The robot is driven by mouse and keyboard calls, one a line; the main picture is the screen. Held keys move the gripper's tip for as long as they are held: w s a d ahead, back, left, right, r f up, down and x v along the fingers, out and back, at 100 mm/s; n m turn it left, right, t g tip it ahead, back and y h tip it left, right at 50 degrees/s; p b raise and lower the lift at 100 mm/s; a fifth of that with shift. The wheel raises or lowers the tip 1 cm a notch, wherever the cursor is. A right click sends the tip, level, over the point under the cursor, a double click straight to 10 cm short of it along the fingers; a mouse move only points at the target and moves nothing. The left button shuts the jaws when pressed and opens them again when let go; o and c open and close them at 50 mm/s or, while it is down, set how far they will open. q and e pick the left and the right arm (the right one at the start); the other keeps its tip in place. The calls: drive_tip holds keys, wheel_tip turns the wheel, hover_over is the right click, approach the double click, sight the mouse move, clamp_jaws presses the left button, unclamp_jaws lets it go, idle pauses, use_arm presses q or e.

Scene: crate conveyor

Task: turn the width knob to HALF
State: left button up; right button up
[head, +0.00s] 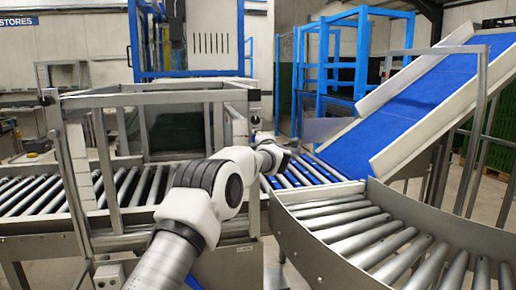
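One arm of mine, taken as the left, reaches up from the lower left across the machine frame. Its wrist end, with what shows of the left gripper (266,140), is by the frame's right post. The fingers are too small and too hidden to tell open from shut. A small dark fitting (254,108) sits on that post just above the wrist. A small grey box (109,276) with little round fittings hangs at the lower left. I cannot tell which fitting is the width knob, and no HALF mark is readable. My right gripper is not in view.
The metal frame (160,98) with clear panels spans a roller conveyor (28,196) on the left. A curved roller conveyor (340,222) fills the lower right. A blue sloping belt (430,100) rises at the right. Blue guarding (322,60) stands behind.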

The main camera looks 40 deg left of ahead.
use_arm(q)
drive_tip(key=shift+f+n+b, duration=0.2)
drive_tip(key=shift+n+b, duration=1)
drive_tip(key=shift+n, duration=0.9)
drive_tip(key=o, duration=1.1)
drive_tip(key=shift+o, duration=0.2)
drive_tip(key=shift+s+r, duration=0.1)
drive_tip(key=shift+d, duration=0.1)
drive_tip(key=v, duration=1.1)
drive_tip(key=shift+s+d, duration=0.3)
